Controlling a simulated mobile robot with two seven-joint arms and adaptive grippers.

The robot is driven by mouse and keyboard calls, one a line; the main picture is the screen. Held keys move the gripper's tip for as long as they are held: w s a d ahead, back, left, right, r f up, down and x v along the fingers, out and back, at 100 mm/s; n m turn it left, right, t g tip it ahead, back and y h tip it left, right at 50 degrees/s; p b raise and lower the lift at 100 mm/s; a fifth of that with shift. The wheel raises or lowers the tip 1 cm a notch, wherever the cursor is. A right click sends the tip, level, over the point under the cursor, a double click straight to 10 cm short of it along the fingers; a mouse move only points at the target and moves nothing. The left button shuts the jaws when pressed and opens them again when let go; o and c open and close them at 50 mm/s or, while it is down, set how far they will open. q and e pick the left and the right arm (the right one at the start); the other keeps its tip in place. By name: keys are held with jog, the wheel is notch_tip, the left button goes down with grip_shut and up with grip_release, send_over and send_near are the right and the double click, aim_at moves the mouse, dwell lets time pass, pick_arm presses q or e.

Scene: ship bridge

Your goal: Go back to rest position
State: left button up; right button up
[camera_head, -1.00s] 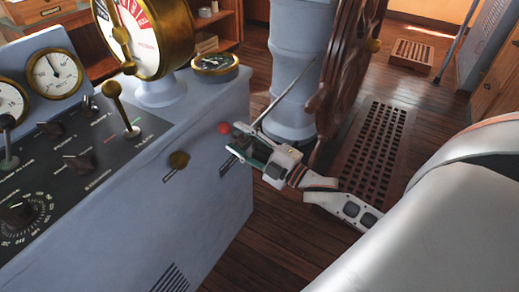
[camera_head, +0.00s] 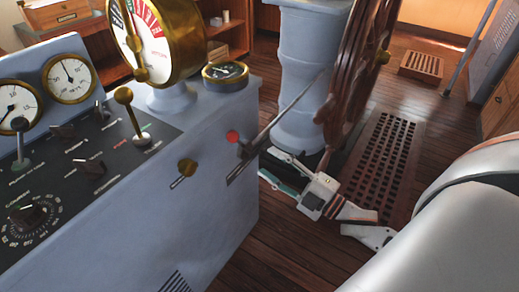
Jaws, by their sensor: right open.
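My right gripper (camera_head: 268,167) is open and empty, low beside the console's right face. Its arm comes in from the right. The long grey lever (camera_head: 287,112) slants up to the right from a slot in that face, by the red knob (camera_head: 233,136). The gripper is below and to the right of the lever's base, with a visible gap between them. My left gripper is not in view.
The blue-grey console (camera_head: 215,220) with gauges and a brass telegraph (camera_head: 155,40) fills the left. A wooden wheel (camera_head: 350,75) on a pale pedestal (camera_head: 302,75) stands behind my gripper. A floor grating (camera_head: 385,165) lies to the right.

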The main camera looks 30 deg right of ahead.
pick_arm(q)
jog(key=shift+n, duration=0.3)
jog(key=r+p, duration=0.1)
jog(key=p, duration=0.1)
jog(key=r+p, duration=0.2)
jog(key=p, duration=0.1)
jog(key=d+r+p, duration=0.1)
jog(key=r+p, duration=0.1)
jog(key=p, duration=0.1)
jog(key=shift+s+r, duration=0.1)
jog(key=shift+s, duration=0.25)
pick_arm(e)
jog(key=s+a+f+m+g+h, duration=0.2)
jog(key=s+a+f+m+g, duration=0.2)
jog(key=s+a+f+m, duration=0.2)
jog(key=s+a+f+m+g+h, duration=0.1)
jog(key=s+a+f+m+g, duration=0.3)
jog(key=s+f, duration=0.6)
notch_tip(320, 180, down, 2)
jog(key=a+m, duration=0.2)
jog(key=shift+f+m+h, duration=0.2)
jog(key=shift+m+h, duration=0.2)
